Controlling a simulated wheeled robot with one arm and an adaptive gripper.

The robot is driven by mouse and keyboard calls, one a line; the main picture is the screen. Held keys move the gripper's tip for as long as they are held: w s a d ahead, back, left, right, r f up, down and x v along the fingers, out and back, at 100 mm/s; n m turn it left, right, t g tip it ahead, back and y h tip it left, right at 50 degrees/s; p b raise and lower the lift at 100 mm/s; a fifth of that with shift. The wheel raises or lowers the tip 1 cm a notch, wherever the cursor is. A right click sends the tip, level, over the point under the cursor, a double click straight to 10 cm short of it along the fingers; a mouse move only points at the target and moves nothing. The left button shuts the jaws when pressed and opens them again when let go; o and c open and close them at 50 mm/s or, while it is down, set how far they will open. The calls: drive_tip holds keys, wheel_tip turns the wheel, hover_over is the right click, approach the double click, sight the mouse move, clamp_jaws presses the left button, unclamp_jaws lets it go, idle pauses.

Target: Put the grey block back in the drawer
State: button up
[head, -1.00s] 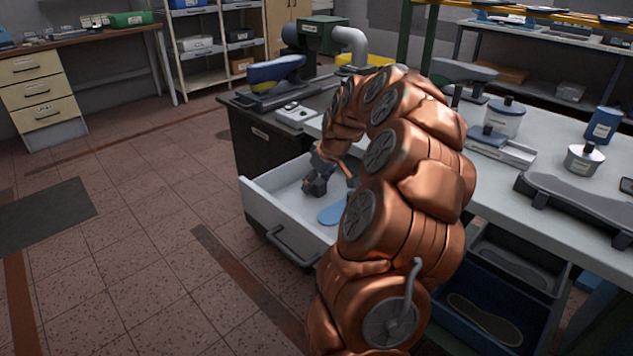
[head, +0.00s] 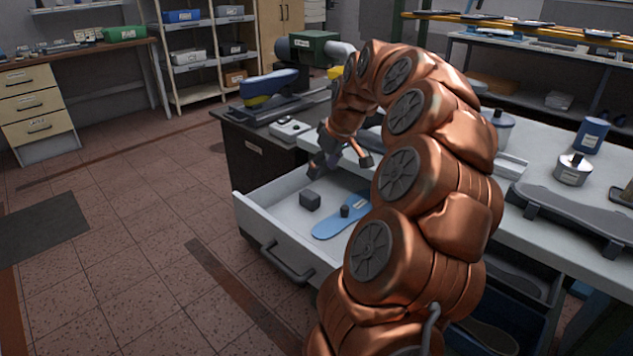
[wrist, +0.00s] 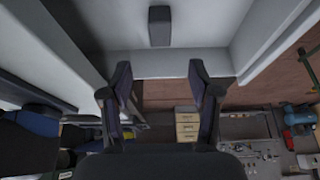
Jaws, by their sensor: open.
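The grey block (head: 310,200) sits on the floor of the open white drawer (head: 262,228), near its front left part. In the wrist view the grey block (wrist: 159,26) shows at the top centre, apart from the fingers. My gripper (head: 340,166) is above the drawer, up and slightly right of the block in the head view. Its two fingers are spread with nothing between them. It also shows in the wrist view (wrist: 160,90), with both fingers apart.
The white worktop (head: 545,175) holds a metal pot (head: 574,169) and a blue container (head: 592,135).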

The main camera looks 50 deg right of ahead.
drive_tip(key=a, duration=0.7)
drive_tip(key=a+f+n+g+y, duration=0.1)
drive_tip(key=a, duration=0.6)
drive_tip(key=s+a+g, duration=0.1)
drive_tip(key=a, duration=0.6)
drive_tip(key=shift+s+a+f+n, duration=0.15)
drive_tip(key=shift+a+n, duration=0.1)
drive_tip(key=shift+n, duration=0.15)
drive_tip(key=s+a+f+g, duration=0.3)
drive_tip(key=s+a+f, duration=0.2)
drive_tip(key=s+a, duration=0.85)
drive_tip(key=s+a+f+m+g+h, duration=0.1)
drive_tip(key=s+f, duration=0.3)
drive_tip(key=s, duration=0.6)
drive_tip(key=shift+a+m+g, duration=0.3)
drive_tip(key=shift+a+g, duration=0.3)
drive_tip(key=shift+a, duration=0.1)
drive_tip(key=shift+r, duration=0.15)
drive_tip(key=s+p+v, duration=0.2)
drive_tip(key=p+v, duration=0.8)
drive_tip(key=s+r+p+v, duration=0.1)
drive_tip(key=s+p+v, duration=0.1)
drive_tip(key=p+v, duration=0.8)
drive_tip(key=shift+s+r+t, duration=0.4)
drive_tip(key=shift+s, duration=0.15)
